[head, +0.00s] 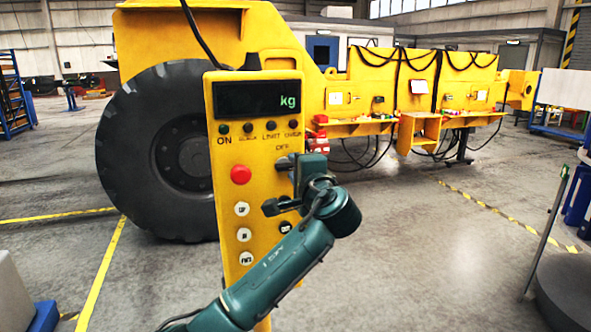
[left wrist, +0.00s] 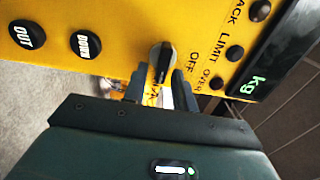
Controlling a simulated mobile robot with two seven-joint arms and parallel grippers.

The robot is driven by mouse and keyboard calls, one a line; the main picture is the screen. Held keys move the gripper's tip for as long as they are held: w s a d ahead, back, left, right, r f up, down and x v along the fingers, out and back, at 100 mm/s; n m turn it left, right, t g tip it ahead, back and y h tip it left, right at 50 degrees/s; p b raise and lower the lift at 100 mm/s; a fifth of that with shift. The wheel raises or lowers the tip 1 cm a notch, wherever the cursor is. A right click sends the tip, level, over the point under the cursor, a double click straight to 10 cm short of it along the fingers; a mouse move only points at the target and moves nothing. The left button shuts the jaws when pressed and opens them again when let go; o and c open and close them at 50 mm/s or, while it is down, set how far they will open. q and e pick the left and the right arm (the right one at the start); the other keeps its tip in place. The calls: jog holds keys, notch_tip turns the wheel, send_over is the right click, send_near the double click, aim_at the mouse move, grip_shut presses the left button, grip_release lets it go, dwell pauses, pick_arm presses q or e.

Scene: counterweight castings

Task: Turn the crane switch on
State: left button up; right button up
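A yellow control box (head: 226,172) stands upright in the middle of the head view, with a lit "kg" display (head: 257,98) at its top. A rotary switch (left wrist: 162,56) with a dark lever and a pale rim sits beside the word OFF in the left wrist view. My left gripper (left wrist: 160,80) is open, with one finger on each side of the switch lever and a small gap showing. In the head view my left gripper (head: 291,170) is at the box's right edge and largely hides the switch. I cannot tell which setting the lever points to. My right gripper is not seen.
A big black wheel (head: 165,150) and a yellow machine stand behind. The grey floor to the right is mostly clear.

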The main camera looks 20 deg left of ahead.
pick_arm(q)
jog(key=shift+o, duration=0.2)
jog(key=b+v, duration=0.3)
jog(key=v, duration=1)
jog(key=shift+s, duration=0.1)
